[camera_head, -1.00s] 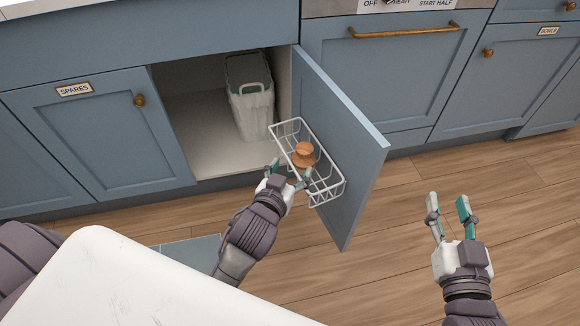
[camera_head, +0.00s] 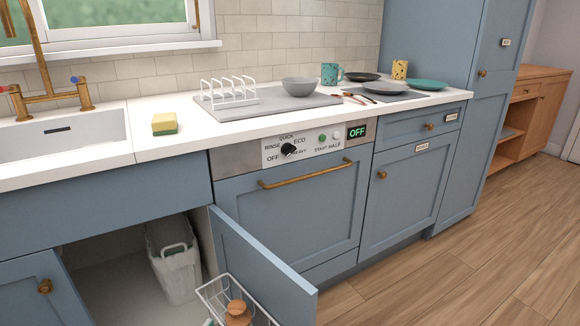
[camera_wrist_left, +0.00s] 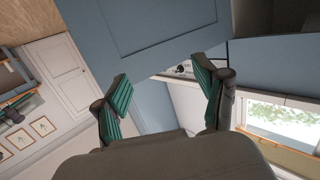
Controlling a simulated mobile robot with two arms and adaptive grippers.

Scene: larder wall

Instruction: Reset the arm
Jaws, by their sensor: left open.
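My left gripper (camera_wrist_left: 165,100) shows only in the left wrist view. Its two green-padded fingers are apart with nothing between them. Beyond them are a blue panel (camera_wrist_left: 150,25) and, to the right, a bright window (camera_wrist_left: 280,122). Neither gripper is in the head view, so I cannot see where they are relative to the cabinets. A wooden brown object (camera_head: 237,312) sits in the white wire basket (camera_head: 213,290) on the open cabinet door (camera_head: 262,262), at the bottom of the head view.
A white bin (camera_head: 175,265) stands inside the open cabinet. The dishwasher (camera_head: 290,215) is shut, its display reading OFF. The counter holds a sponge (camera_head: 164,123), toast rack (camera_head: 228,92), bowl (camera_head: 299,86), plates and mugs. The wooden floor (camera_head: 450,270) at right is clear.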

